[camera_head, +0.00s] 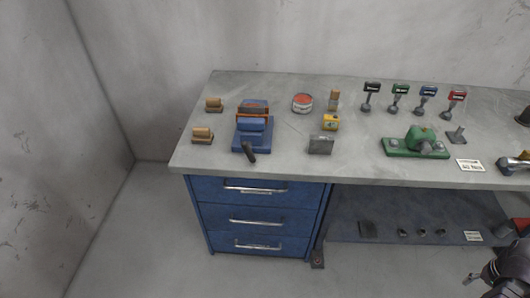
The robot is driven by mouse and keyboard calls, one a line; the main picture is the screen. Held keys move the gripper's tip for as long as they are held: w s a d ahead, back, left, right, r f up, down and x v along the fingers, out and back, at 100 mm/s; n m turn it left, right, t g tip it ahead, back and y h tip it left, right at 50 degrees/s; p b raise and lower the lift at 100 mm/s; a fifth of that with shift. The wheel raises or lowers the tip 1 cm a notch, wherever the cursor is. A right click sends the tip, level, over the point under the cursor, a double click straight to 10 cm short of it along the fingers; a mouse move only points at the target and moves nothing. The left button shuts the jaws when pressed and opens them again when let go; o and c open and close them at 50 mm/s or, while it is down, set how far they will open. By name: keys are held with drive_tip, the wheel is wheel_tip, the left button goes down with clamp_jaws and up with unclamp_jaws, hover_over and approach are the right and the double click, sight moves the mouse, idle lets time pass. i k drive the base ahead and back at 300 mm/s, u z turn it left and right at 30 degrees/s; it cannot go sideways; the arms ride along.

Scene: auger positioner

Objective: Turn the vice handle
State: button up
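A blue vice (241,134) stands near the left end of the grey workbench. It has orange-brown parts across its rear jaws. Its dark handle (249,152) sticks out at the front, toward the bench's front edge, and slants down to the right. My gripper (471,279) shows small and dark at the lower right, far from the vice and beyond the bench's front edge. It is cut off by the frame and too small to tell whether it is open or shut. Nothing touches the handle.
The grey bench top (290,165) also holds wooden blocks (202,135), a red-topped tin (302,103), a yellow block (331,123), a grey block (321,145) and a green device (418,142). Blue drawers (255,222) stand below the vice. Floor at left is clear.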

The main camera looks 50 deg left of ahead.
sight(247, 147)
drive_tip(key=u, duration=2.45)
drive_tip(key=i, duration=0.1)
drive_tip(key=z, duration=0.4)
